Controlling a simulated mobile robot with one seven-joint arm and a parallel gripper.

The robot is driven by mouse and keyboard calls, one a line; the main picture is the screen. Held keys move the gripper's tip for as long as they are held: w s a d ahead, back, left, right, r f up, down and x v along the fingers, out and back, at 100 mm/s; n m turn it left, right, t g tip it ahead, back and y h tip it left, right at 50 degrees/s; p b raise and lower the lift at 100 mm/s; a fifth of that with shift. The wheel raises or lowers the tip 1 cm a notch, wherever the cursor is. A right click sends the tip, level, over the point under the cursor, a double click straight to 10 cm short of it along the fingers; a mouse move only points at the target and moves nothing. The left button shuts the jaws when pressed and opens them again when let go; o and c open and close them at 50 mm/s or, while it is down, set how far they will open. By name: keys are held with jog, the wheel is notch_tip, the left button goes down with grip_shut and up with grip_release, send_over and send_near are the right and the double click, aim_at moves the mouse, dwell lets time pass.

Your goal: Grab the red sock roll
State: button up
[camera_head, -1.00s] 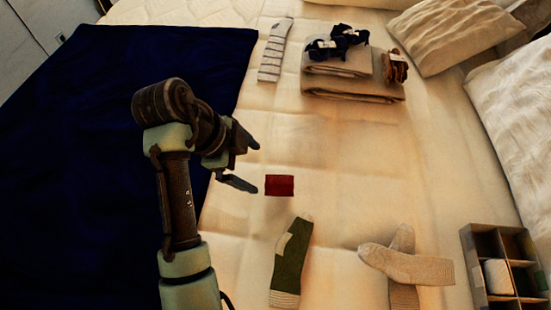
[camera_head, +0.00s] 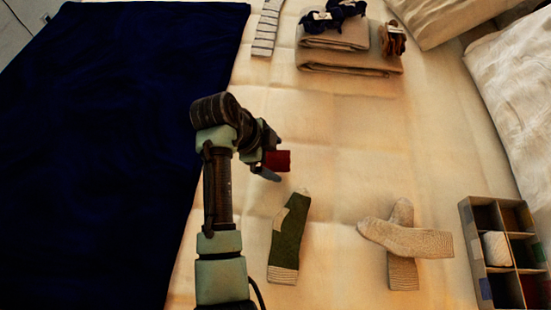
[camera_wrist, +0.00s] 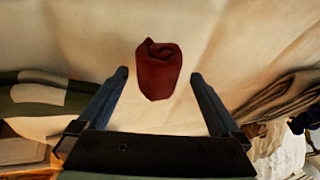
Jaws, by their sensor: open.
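The red sock roll (camera_head: 279,161) lies on the bed, and in the head view my gripper (camera_head: 268,166) is right at its left side, partly covering it. In the wrist view the roll (camera_wrist: 158,70) shows as a dark red bundle with a spiral end. It sits between the lines of my two open fingers (camera_wrist: 160,76), near their tips, with clear gaps on both sides. The fingers do not appear to touch it.
A green sock (camera_head: 289,238) lies in front of the roll, and crossed beige socks (camera_head: 405,240) lie to the right. A divided box (camera_head: 472,236) stands at the right edge. Folded beige cloth (camera_head: 350,69) with sock bundles is at the back. Bare sheet surrounds the roll.

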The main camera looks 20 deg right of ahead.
jog(key=shift+d+f, duration=0.15)
jog(key=shift+f, duration=0.15)
jog(key=c, duration=1.3)
